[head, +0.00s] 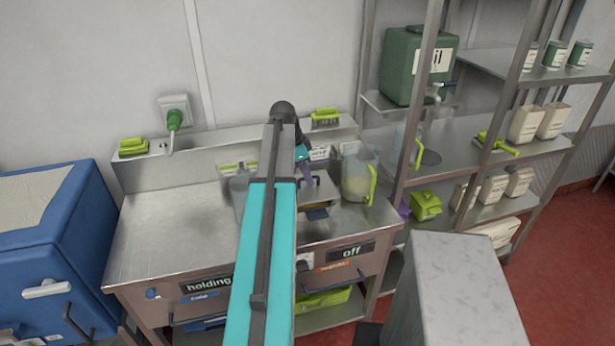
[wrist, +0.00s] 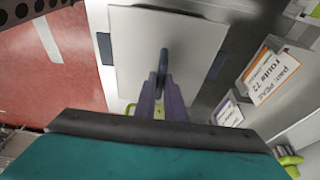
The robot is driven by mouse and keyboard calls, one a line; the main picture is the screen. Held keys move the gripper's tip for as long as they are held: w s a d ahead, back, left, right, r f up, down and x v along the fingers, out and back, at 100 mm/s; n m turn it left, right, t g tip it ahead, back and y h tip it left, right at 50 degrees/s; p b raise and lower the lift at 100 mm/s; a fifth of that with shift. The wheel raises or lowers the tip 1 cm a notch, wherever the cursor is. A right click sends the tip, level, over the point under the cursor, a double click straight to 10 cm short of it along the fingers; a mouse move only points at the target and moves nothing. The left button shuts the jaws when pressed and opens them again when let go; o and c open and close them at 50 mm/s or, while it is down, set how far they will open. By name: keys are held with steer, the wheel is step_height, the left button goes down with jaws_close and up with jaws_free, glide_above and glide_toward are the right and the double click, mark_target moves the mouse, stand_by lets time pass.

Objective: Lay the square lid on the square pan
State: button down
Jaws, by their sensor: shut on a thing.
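My gripper (wrist: 158,95) has purple fingers and is shut on the dark knob of the square lid (wrist: 135,50), a flat grey plate. In the head view my arm hides much of this spot, but the lid (head: 324,188) shows just right of it. The square pan is mostly hidden under the lid. One of its dark side handles (wrist: 217,66) sticks out past the lid in the wrist view, and a dark handle (head: 317,213) shows at its front in the head view. I cannot tell whether the lid touches the pan's rim.
A clear jug (head: 357,178) with a green handle stands close to the right of the pan. The steel worktop (head: 165,225) is bare on the left. A card reading "route 72" (wrist: 277,75) stands beside the pan. A shelf rack (head: 455,130) rises at the right.

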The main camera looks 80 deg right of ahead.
steer(key=shift+f+b, duration=0.7)
steer(key=shift+f, duration=0.7)
stand_by(0.7)
steer(key=c, duration=1.8)
jaws_free()
steer(key=shift+o, duration=0.7)
steer(key=o, duration=0.4)
steer(key=shift+r, duration=0.1)
steer(key=shift+p+v, duration=1.75)
steer(key=shift+v, duration=1.65)
